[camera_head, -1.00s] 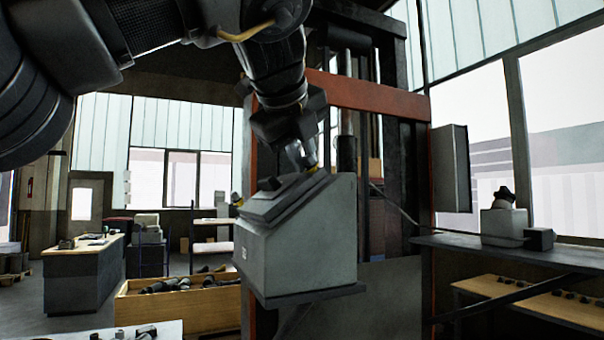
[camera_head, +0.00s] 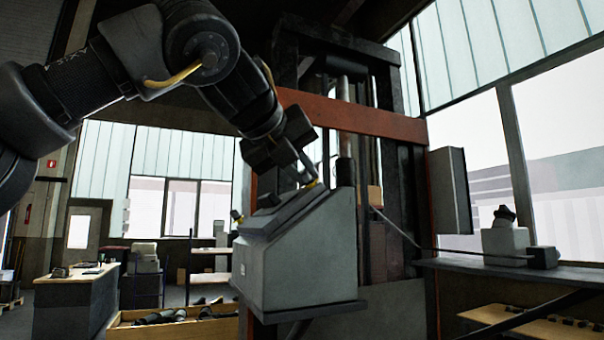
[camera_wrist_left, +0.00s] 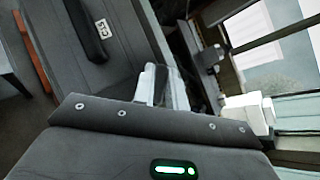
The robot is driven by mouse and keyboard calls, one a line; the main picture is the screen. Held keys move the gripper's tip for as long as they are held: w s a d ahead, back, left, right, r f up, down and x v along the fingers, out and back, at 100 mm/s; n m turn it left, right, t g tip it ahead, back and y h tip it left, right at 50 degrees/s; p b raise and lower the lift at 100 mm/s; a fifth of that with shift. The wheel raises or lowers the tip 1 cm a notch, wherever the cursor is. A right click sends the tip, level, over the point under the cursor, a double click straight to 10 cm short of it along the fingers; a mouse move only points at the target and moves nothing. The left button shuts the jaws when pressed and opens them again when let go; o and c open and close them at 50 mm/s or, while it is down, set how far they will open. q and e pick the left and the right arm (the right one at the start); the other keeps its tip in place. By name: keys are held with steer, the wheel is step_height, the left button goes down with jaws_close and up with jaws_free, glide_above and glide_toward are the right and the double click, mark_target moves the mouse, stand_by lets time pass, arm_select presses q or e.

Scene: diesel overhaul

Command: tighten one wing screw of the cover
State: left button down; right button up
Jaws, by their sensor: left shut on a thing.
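A grey box (camera_head: 300,262) with a sloped dark grey cover (camera_head: 285,212) stands in the middle of the head view. My left gripper (camera_head: 312,181) reaches down to the cover's upper right edge, shut on a wing screw there that the fingers mostly hide. In the left wrist view my fingers (camera_wrist_left: 162,86) are close together beside the cover (camera_wrist_left: 130,55), and a dark labelled bar (camera_wrist_left: 88,30) lies on it. My right gripper is in neither view.
A red and black press frame (camera_head: 350,117) stands right behind the box. A wooden crate (camera_head: 170,328) of dark parts is at lower left, with a workbench (camera_head: 75,295) beyond. A dark shelf (camera_head: 500,266) holding a grey block is at right.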

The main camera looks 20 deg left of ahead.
arm_select(q)
steer(key=m+h, duration=0.2)
steer(key=m, duration=0.1)
steer(key=shift+a+f+t, duration=0.1)
steer(key=shift+f+t, duration=0.05)
steer(key=shift+t, duration=0.15)
steer(key=shift+m+h, duration=0.3)
steer(key=shift+m, duration=0.3)
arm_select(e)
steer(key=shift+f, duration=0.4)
arm_select(q)
steer(key=shift+m+h, duration=0.7)
steer(key=shift+m, duration=0.2)
steer(key=m+h+p, duration=0.1)
steer(key=m, duration=0.2)
steer(key=shift+w+h, duration=0.1)
steer(key=shift+h, duration=0.3)
steer(key=shift+m+g, duration=0.3)
steer(key=shift+g, duration=0.2)
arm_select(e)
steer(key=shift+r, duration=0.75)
